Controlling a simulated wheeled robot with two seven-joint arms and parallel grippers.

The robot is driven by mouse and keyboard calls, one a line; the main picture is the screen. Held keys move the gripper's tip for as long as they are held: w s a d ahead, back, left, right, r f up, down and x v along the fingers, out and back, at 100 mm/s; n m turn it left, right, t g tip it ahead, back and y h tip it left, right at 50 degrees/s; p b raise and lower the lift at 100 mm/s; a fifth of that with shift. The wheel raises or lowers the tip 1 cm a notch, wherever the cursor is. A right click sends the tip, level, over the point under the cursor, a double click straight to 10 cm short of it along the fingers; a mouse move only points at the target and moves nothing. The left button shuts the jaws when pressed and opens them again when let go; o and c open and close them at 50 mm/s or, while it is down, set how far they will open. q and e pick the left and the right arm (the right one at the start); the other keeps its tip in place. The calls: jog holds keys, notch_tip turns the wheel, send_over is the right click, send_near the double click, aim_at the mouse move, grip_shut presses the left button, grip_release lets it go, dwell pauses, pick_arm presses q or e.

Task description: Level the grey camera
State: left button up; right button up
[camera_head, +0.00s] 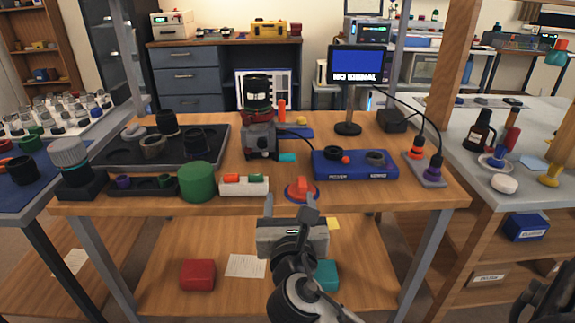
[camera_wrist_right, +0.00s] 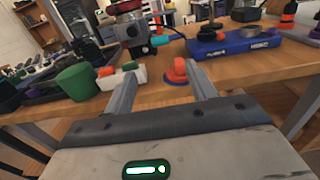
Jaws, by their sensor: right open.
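The grey camera (camera_head: 260,142) stands in the middle of the table, with a dark lens with a red band (camera_head: 256,95) on top of it. I cannot tell whether its body is level. In the right wrist view the camera (camera_wrist_right: 134,31) shows beyond the fingers, its upper part cut off by the top edge. My right gripper (camera_head: 289,205) is open and empty at the table's front edge, well short of the camera. Its two fingers (camera_wrist_right: 162,83) spread either side of a red knob on a round base (camera_head: 301,190), which lies beyond them. My left gripper is not in view.
A blue box with knobs (camera_head: 330,168) lies right of the camera. A green cup (camera_head: 197,182) and a white block with coloured buttons (camera_head: 233,186) stand front left, a dark tray (camera_head: 217,150) behind them. A monitor (camera_head: 358,64) stands behind right.

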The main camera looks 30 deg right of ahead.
aim_at(287, 160)
jog(key=b+x, duration=0.1)
jog(key=x, duration=1.3)
jog(key=shift+w, duration=0.3)
jog(key=c, duration=1.2)
